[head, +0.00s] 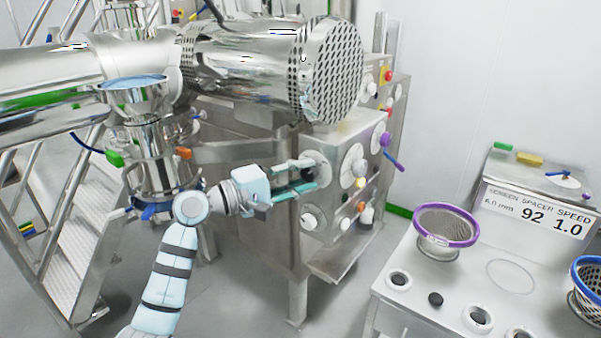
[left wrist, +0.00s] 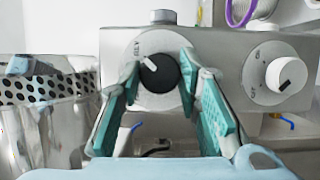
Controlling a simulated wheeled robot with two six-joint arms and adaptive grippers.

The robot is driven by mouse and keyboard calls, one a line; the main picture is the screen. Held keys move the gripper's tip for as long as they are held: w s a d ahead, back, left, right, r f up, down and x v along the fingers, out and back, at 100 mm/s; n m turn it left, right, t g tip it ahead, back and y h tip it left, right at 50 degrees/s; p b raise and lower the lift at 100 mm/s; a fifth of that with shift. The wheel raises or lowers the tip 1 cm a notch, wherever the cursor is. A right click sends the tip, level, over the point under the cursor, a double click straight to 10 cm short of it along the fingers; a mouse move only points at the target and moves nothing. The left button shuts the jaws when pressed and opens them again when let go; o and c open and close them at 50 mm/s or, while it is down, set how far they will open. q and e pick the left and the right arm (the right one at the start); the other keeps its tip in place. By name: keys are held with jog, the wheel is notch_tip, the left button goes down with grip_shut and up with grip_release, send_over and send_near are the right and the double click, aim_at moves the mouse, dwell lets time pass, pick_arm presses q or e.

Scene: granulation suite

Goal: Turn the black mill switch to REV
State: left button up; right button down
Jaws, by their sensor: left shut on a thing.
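The black mill switch (left wrist: 159,73) is a round black knob on a pale dial plate, with a white pointer mark aimed to the upper left. Small lettering sits at the dial's upper left; I cannot read it surely. My left gripper (head: 312,174) reaches from the left to the steel control panel (head: 345,150). In the left wrist view its teal-padded fingers stand on either side of the black knob, shut on it. In the head view the fingers partly hide the knob. My right gripper is not in view.
A white knob (left wrist: 286,75) on its own dial sits to the right of the black one. A perforated steel drum (head: 333,72) hangs above. A bench (head: 440,290) with a purple-rimmed basket (head: 446,226) stands at right.

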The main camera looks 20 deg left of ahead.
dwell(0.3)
pick_arm(q)
jog(key=shift+f, duration=0.1)
jog(key=o, duration=1.1)
jog(key=shift+o, duration=0.2)
jog(key=v, duration=1.2)
jog(key=shift+r, duration=0.2)
